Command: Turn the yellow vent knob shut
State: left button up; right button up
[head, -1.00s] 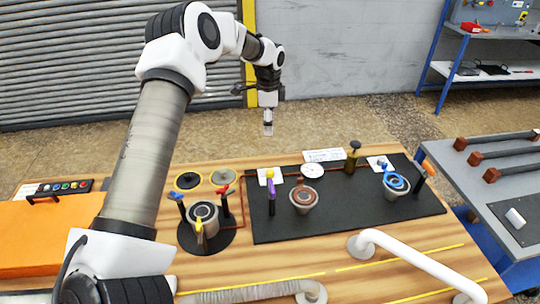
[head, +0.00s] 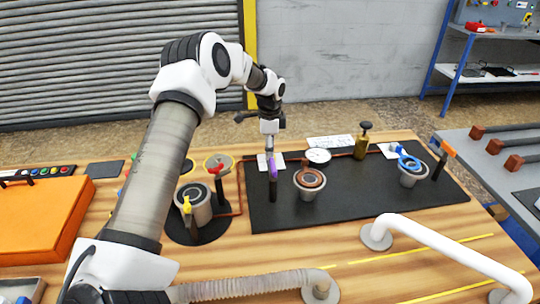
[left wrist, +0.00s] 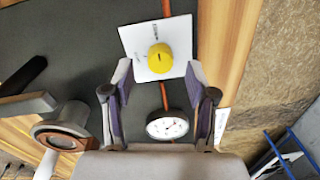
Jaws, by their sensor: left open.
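The yellow vent knob (left wrist: 160,58) sits on a white square plate (left wrist: 157,38) on the black panel in the left wrist view. It has a dark mark on its face. In the head view the plate (head: 264,161) shows, but the knob is largely hidden by my left gripper (head: 270,150). My left gripper is open and empty, pointing down over the plate. In the left wrist view its two fingers (left wrist: 158,78) are spread, one on each side just below the knob in the picture. No contact with the knob shows. My right gripper is not in view.
A round gauge (head: 317,157) and a brown-ringed port (head: 309,181) stand close to the knob. A purple-topped lever (head: 273,182) is just in front. A red-handled valve (head: 219,182) is to the left, a brass valve (head: 362,146) to the right. A white handrail (head: 440,250) crosses the front.

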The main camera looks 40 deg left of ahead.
pick_arm(q)
notch_tip(320, 180, down, 3)
jog(key=shift+w+r, duration=0.1)
grip_shut()
jog(key=n+p, duration=0.3)
jog(key=shift+r, duration=0.2)
jog(key=n+p, duration=0.3)
jog(key=n, duration=0.1)
jog(key=shift+d+f+n, duration=0.1)
jog(key=shift+n, duration=0.2)
jog(key=n+p, duration=0.2)
jog(key=n, duration=0.3)
jog(key=shift+n+g, duration=0.3)
jog(key=n+p, duration=0.1)
jog(key=n, duration=0.3)
jog(key=shift+d+f+n, duration=0.1)
jog(key=shift+n, duration=0.3)
